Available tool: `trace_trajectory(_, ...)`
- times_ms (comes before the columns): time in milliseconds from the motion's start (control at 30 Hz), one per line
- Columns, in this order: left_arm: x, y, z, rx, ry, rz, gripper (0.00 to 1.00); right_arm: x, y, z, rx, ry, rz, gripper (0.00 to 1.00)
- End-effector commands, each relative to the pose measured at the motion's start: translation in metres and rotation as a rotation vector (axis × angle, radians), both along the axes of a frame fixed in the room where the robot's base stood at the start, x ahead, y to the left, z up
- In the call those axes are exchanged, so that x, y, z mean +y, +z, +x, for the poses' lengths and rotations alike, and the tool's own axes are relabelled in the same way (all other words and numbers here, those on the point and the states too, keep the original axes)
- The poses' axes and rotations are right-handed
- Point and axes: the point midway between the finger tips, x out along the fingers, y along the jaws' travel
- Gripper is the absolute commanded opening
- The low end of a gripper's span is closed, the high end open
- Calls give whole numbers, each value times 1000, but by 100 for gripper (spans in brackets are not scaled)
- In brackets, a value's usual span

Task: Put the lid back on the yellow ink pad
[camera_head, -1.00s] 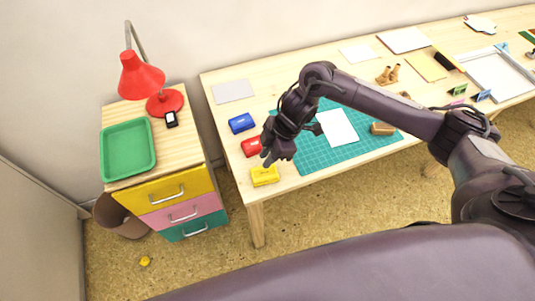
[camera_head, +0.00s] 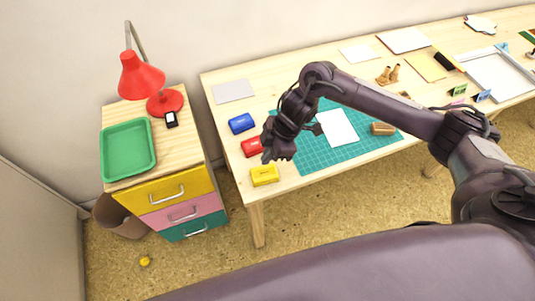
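The yellow ink pad (camera_head: 264,176) sits near the front left corner of the table. It looks like a small yellow box; whether its lid is on top is too small to tell. My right gripper (camera_head: 268,158) hangs just above and behind it, pointing down, apart from it as far as I can see. Its fingers are dark and small, and I cannot tell whether they are open or shut. My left gripper is not in view.
A red ink pad (camera_head: 250,147) and a blue ink pad (camera_head: 241,123) stand behind the yellow one. A green cutting mat (camera_head: 312,157) with white paper (camera_head: 337,127) lies to the right. A drawer cabinet with a green tray (camera_head: 127,149) stands left of the table (camera_head: 222,137).

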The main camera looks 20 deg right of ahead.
Motion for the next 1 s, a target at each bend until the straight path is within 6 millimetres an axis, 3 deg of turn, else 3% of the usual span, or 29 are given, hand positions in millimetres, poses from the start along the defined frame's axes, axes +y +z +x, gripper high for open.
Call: trace_trajectory(1000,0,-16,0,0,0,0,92,0,-25,0,1,-1,0,0)
